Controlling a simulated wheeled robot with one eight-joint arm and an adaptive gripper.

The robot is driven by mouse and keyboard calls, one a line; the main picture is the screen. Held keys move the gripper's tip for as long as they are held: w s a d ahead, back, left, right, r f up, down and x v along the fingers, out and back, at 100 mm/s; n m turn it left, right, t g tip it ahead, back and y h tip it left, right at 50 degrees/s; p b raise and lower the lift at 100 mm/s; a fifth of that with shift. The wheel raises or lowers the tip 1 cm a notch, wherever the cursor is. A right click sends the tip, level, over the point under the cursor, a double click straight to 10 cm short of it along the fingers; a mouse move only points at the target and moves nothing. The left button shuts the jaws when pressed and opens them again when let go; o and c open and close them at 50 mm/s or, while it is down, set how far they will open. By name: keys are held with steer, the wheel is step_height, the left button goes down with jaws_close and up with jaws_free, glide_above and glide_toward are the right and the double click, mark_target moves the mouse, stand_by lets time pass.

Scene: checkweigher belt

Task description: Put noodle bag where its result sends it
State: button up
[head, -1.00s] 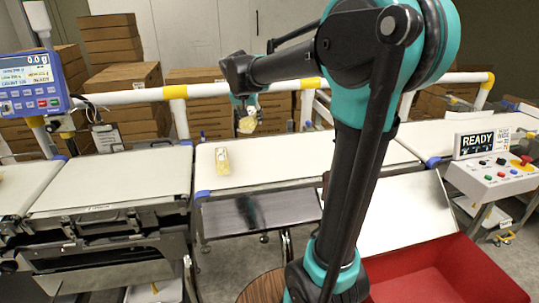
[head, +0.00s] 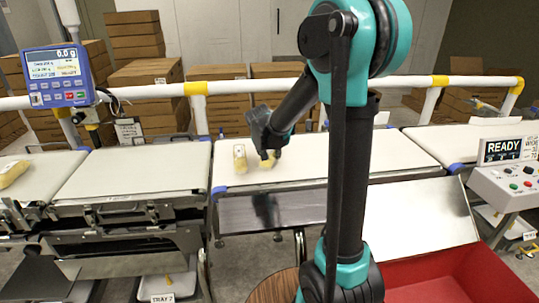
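One yellow noodle bag (head: 240,158) stands or lies on the white middle belt (head: 300,171), left of my gripper. A second yellow bag (head: 266,163) shows right under my gripper (head: 268,155), at about belt level and partly hidden by it. The fingers are small and dark here, so I cannot tell whether they still grip this bag. A third yellow bag (head: 13,173) lies on the belt at the far left. The scale display (head: 58,75) reads 0.0 g. Which bag the task means is not clear from the view.
A white weighing belt (head: 130,172) at left is empty. A red bin (head: 440,275) stands at lower right, below a sloped metal chute (head: 420,215). A control box with a READY sign (head: 505,150) is at far right. A white and yellow rail (head: 300,84) runs behind the belts.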

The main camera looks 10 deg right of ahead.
steer(key=shift+f, duration=0.15)
steer(key=o, duration=1.5)
steer(key=v, duration=1.1)
steer(key=shift+s+a+r, duration=0.1)
steer(key=shift+r, duration=0.25)
steer(key=shift+s, duration=0.3)
steer(key=shift+n+g+y, duration=0.4)
steer(key=shift+n+g, duration=0.2)
steer(key=shift+n, duration=0.3)
steer(key=s+d+f, duration=0.2)
steer(key=s, duration=0.1)
steer(key=s+d+f, duration=0.2)
steer(key=s+f, duration=0.1)
steer(key=s+d+f, duration=0.2)
steer(key=s, duration=0.2)
steer(key=shift+s+f, duration=0.1)
steer(key=shift+f, duration=0.2)
steer(key=s+f+n, duration=0.1)
steer(key=s+f, duration=0.2)
steer(key=s, duration=0.1)
steer(key=s+d+f+y, duration=0.1)
steer(key=s+f, duration=0.2)
steer(key=s, duration=0.1)
steer(key=s+d+f+n, duration=0.1)
steer(key=s+f, duration=0.2)
steer(key=s, duration=0.2)
steer(key=shift+s+n+g+y, duration=0.1)
steer(key=shift+n+g+y, duration=0.2)
steer(key=shift+g, duration=0.1)
